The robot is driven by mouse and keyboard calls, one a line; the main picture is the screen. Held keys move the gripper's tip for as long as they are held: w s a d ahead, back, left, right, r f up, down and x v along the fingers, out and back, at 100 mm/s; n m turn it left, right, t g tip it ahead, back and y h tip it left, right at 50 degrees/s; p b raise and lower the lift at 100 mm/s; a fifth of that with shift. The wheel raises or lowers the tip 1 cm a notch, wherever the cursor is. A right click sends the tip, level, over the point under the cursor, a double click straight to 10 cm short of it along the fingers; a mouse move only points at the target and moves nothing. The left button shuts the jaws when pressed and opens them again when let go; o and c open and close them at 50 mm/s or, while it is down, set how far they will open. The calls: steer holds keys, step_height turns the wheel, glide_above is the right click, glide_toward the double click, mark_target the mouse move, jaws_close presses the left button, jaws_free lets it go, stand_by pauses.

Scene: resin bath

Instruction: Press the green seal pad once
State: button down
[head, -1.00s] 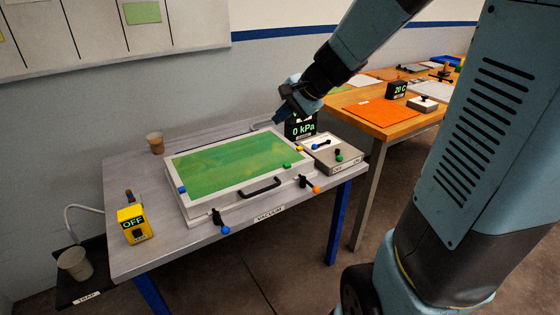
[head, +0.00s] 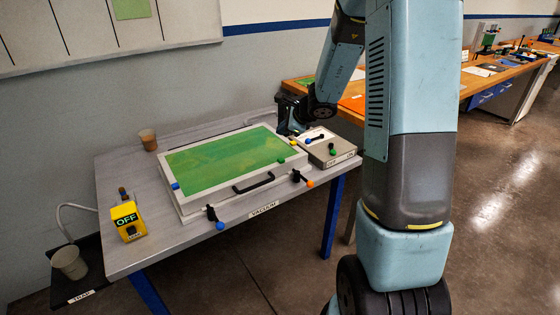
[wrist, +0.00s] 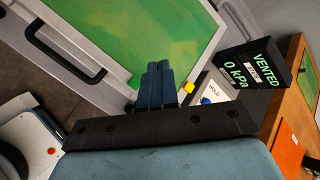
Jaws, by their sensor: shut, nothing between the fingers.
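The green seal pad (head: 281,160) is a small knob on the right front part of the white frame (head: 240,197) around the large green sheet (head: 225,160). It also shows in the wrist view (wrist: 134,82), just left of my fingers. My gripper (head: 288,131) is shut and empty, near the frame's back right corner, behind the yellow pad (head: 293,143) in the head view. In the wrist view, my fingertips (wrist: 158,66) lie between the green pad and the yellow pad (wrist: 188,87). I see no contact with the green pad.
A blue pad (head: 175,186) sits at the frame's left. A control box (head: 335,161) with knobs stands at right. The display (wrist: 250,70) reads VENTED, 0 kPa. A yellow switch (head: 128,221) reads OFF. A cup (head: 148,140) stands at the back left.

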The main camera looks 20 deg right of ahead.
mark_target(283, 160)
steer(key=shift+f, duration=4.4)
steer(key=shift+f, duration=0.15)
steer(key=shift+f, duration=0.2)
steer(key=shift+f, duration=0.5)
steer(key=shift+r, duration=0.95)
steer(key=shift+r, duration=2.5)
